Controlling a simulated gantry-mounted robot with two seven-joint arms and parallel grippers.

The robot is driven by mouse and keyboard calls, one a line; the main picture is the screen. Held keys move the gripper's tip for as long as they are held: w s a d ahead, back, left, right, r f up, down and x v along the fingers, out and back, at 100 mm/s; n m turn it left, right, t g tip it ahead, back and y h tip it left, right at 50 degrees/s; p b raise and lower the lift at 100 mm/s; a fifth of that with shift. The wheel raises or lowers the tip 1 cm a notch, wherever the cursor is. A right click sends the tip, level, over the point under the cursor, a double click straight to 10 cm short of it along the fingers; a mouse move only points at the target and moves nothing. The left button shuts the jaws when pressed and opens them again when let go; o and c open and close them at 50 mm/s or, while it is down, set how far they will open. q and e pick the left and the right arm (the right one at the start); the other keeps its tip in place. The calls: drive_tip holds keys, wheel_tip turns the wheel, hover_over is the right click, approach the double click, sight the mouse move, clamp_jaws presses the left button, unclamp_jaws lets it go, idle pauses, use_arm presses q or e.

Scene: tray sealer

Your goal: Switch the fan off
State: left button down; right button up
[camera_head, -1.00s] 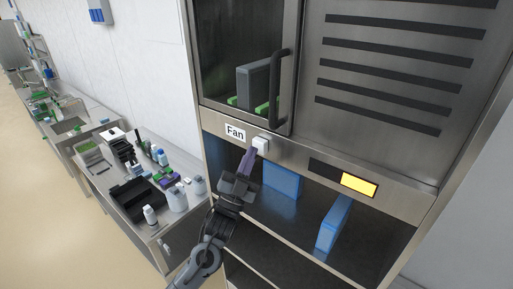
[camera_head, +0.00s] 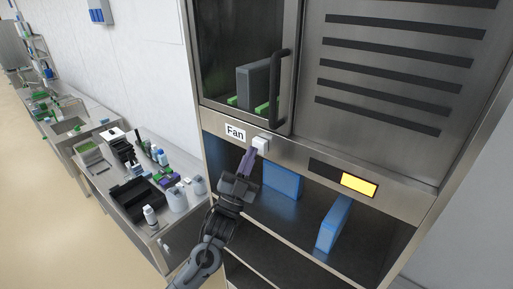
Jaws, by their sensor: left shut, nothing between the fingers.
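The fan switch is a small white square button (camera_head: 261,145) on the steel panel below the glass door, just right of the white "Fan" label (camera_head: 235,132). My left gripper (camera_head: 250,153) is shut and empty, with its purple fingertips at the lower left edge of the button. I cannot tell whether the tips touch it. A lit yellow panel (camera_head: 359,185) shows further right on the same strip, with a dark panel (camera_head: 325,169) beside it. My right gripper is not in view.
A dark door handle (camera_head: 279,88) stands out above the button. Blue boxes (camera_head: 282,180) (camera_head: 333,223) stand on the open shelf below. A bench with bottles and a black tray (camera_head: 136,196) is at the left. The floor at far left is clear.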

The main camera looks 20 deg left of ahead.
use_arm(q)
drive_tip(key=shift+w, duration=0.15)
idle(0.4)
drive_tip(key=shift+w+d+b, duration=0.1)
drive_tip(key=shift+w+b, duration=0.15)
drive_tip(key=shift+b, duration=0.05)
drive_tip(key=shift+w, duration=0.15)
idle(0.5)
drive_tip(key=shift+s, duration=0.6)
drive_tip(key=s+a+p, duration=0.1)
drive_tip(key=s+p, duration=0.1)
drive_tip(key=s, duration=0.3)
drive_tip(key=shift+s+a, duration=0.35)
drive_tip(key=shift+s, duration=0.05)
idle(0.6)
